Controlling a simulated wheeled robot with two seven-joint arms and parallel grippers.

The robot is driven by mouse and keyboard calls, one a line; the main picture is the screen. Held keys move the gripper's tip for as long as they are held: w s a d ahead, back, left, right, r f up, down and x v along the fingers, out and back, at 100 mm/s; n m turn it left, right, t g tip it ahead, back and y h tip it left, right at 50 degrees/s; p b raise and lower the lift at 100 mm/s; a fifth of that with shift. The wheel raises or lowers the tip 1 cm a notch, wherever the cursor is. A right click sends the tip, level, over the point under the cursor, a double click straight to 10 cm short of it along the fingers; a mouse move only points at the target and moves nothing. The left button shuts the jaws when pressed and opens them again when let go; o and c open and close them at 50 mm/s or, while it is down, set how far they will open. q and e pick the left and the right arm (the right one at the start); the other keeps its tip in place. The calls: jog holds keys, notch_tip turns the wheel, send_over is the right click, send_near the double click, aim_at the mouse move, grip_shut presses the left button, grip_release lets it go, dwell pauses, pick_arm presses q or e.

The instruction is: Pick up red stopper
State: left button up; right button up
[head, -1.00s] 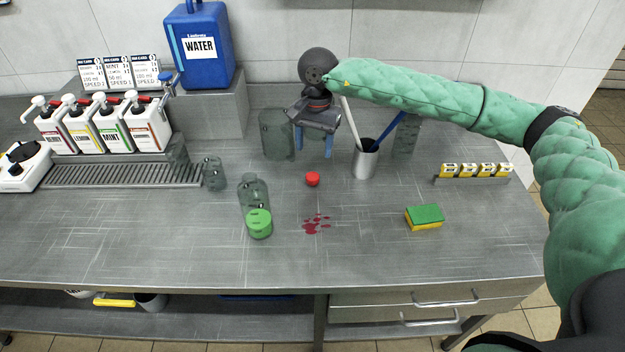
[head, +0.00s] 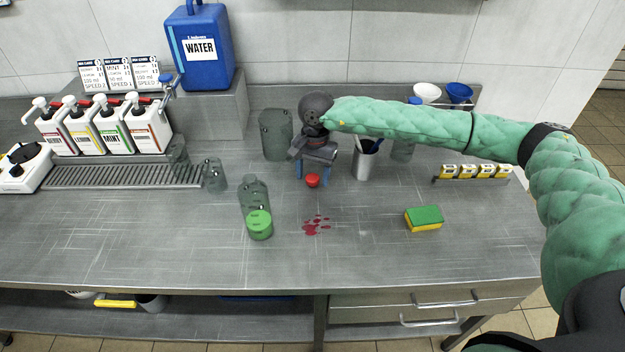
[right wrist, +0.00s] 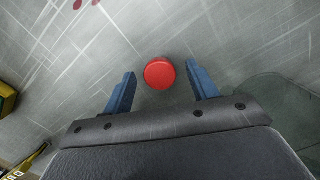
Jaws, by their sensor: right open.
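The red stopper (head: 312,181) lies on the steel counter (head: 345,262), behind the red spill. In the right wrist view the stopper (right wrist: 159,73) is a round red disc just beyond and between the blue fingertips. My right gripper (head: 314,178) is open and empty, low over the counter right behind the stopper. In the wrist view its two fingers (right wrist: 162,82) stand apart on either side, with a gap to the stopper on both. I cannot tell the exact height of the fingertips. My left gripper is not in view.
A clear vessel (head: 276,135) stands close left of the gripper, and a metal cup with tools (head: 364,164) close right. The counter front is mostly clear.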

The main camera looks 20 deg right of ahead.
jog(key=shift+c, duration=0.2)
jog(key=c, duration=1)
